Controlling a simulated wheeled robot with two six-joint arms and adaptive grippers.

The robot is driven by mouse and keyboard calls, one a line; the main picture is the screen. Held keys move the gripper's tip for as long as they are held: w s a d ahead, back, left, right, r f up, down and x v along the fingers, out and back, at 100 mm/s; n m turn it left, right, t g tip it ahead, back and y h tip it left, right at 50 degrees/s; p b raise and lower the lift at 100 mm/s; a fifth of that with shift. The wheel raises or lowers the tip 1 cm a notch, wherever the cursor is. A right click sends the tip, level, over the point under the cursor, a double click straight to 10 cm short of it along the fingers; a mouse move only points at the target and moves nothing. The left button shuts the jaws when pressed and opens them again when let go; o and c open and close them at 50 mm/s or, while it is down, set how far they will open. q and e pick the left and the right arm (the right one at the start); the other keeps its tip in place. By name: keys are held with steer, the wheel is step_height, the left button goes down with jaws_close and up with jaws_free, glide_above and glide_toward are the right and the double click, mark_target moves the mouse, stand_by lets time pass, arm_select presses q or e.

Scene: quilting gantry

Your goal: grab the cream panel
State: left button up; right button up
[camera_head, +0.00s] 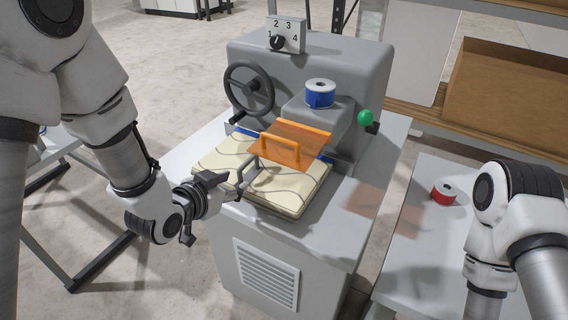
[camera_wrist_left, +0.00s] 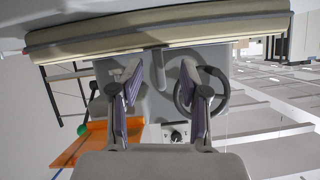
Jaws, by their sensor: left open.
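The cream panel (camera_head: 285,200) is a flat quilted pad with wavy dark lines, lying on the grey machine bed under the orange guard. Its far part is partly hidden by the guard. My left gripper (camera_head: 211,203) is open at the panel's near left edge, and its jaws hold nothing I can see. In the left wrist view the panel's cream edge (camera_wrist_left: 225,28) runs across the top, beyond the open fingers (camera_wrist_left: 162,80). I cannot tell whether the fingers touch it. My right gripper is out of view; only the right arm shows.
The translucent orange guard (camera_head: 292,143) stands over the panel. The machine has a handwheel (camera_head: 249,91), a numbered dial (camera_head: 278,42), a blue spool (camera_head: 320,94) and a green knob (camera_head: 365,118). A red spool (camera_head: 443,194) sits on the right table. A cardboard box (camera_head: 510,95) is on a shelf.

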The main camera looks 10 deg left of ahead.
mark_target(248, 160)
arm_select(q)
steer(key=r, duration=0.3)
steer(key=shift+w+d+r+t, duration=0.1)
steer(key=shift+d+r+t, duration=0.2)
steer(key=shift+r+t, duration=0.1)
steer(key=p+x, duration=0.2)
steer(key=x, duration=0.5)
steer(key=shift+r, duration=0.1)
steer(key=shift+w+d, duration=0.15)
steer(key=shift+w, duration=0.05)
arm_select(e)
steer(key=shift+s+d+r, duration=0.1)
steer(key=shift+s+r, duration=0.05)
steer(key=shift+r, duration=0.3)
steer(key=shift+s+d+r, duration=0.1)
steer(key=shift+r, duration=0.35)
arm_select(q)
jaws_close()
